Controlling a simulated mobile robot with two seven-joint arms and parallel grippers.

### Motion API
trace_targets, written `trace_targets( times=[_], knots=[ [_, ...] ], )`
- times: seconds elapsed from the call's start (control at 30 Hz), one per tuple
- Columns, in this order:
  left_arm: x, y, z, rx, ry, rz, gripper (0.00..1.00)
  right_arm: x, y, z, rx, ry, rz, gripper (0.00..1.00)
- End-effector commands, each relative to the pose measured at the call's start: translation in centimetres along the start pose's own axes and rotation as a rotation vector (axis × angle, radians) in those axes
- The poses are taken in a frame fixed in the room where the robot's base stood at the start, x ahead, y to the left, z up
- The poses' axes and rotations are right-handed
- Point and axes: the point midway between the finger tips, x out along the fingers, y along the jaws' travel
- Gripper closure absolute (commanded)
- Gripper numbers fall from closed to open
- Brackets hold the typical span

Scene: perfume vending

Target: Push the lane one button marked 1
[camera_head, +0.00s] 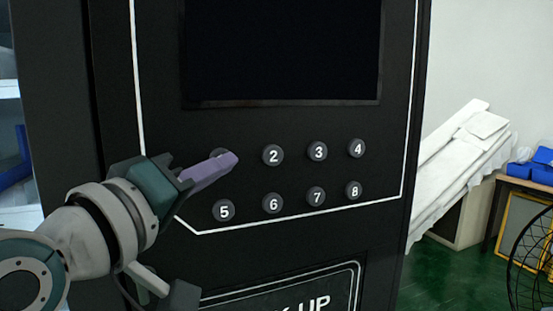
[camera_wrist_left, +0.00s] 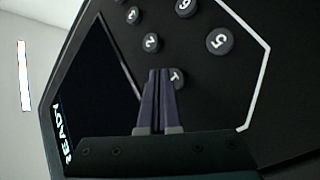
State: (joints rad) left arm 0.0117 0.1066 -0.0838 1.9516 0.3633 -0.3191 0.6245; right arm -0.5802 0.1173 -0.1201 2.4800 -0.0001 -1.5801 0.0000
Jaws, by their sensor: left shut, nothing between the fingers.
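The round dark button marked 1 (camera_wrist_left: 179,76) shows in the left wrist view just right of my left gripper's fingertips (camera_wrist_left: 160,73), which partly cover it. In the head view only the upper edge of button 1 (camera_head: 217,153) shows behind the purple fingers. My left gripper (camera_head: 233,158) comes in from the left there, shut and empty, with its fingertips in front of the panel beside button 1. I cannot tell whether the fingertips touch the button. My right gripper is in neither view.
On the black panel, button 2 (camera_head: 273,155) is right of button 1 and button 5 (camera_head: 224,210) is below it. More numbered buttons lie farther right. A dark screen (camera_head: 282,50) is above, and a pick-up hatch (camera_head: 290,295) below.

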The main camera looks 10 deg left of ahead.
Motion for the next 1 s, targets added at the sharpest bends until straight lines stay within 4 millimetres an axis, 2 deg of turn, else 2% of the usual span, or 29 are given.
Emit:
trace_targets(
  times=[1.0],
  knots=[
    [0.64, -0.47, -0.47, 0.000, 0.000, 0.000, 1.00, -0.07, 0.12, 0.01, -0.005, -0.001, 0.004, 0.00]
  ],
)
